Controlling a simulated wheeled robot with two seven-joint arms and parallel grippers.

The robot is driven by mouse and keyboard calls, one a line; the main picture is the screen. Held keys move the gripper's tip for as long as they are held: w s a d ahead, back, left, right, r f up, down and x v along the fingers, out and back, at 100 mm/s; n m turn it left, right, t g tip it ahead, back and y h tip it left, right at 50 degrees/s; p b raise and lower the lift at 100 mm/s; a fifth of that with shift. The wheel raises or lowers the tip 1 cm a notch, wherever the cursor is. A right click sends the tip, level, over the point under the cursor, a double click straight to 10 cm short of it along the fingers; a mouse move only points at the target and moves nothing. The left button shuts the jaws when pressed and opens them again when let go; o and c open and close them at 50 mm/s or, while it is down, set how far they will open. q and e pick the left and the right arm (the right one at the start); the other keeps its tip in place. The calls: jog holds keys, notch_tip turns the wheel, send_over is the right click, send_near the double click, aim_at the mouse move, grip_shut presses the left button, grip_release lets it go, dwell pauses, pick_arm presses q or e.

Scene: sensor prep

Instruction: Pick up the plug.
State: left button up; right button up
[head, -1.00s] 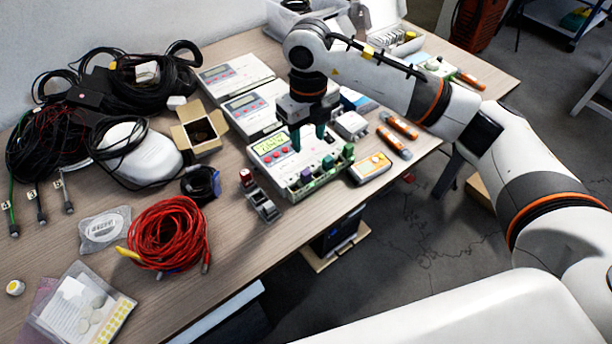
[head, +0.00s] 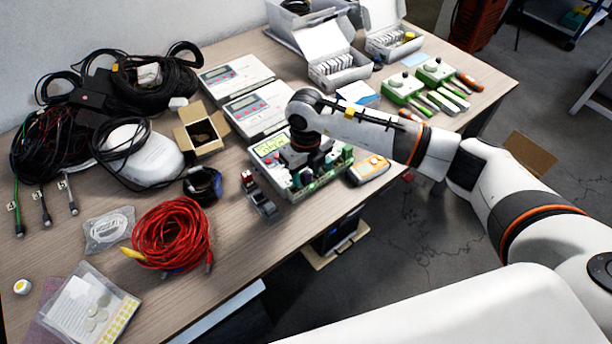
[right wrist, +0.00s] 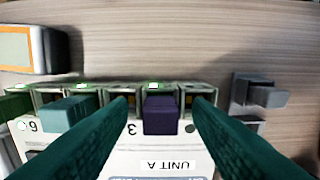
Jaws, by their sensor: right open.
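A purple plug (right wrist: 160,115) sits in a socket of the white unit (right wrist: 160,163) marked "UNIT A" upside down in the right wrist view. A teal plug (right wrist: 70,112) and a green plug (right wrist: 14,106) sit in other sockets of the same row, to the left. My right gripper (right wrist: 161,104) is open, its teal fingers on either side of the purple plug with gaps at both sides. In the head view my right gripper (head: 302,172) is low over the unit (head: 264,150) and hides much of its socket row. My left gripper is not in view.
A grey clamp-like part (head: 263,203) stands beside the unit, and an orange-and-white meter (head: 370,170) lies at its right. Two similar white units (head: 258,108) lie behind. A red cable coil (head: 172,235) lies at left. The table's front edge is close.

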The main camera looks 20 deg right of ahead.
jog(key=shift+c, duration=0.5)
grip_shut()
jog(key=shift+r, duration=0.1)
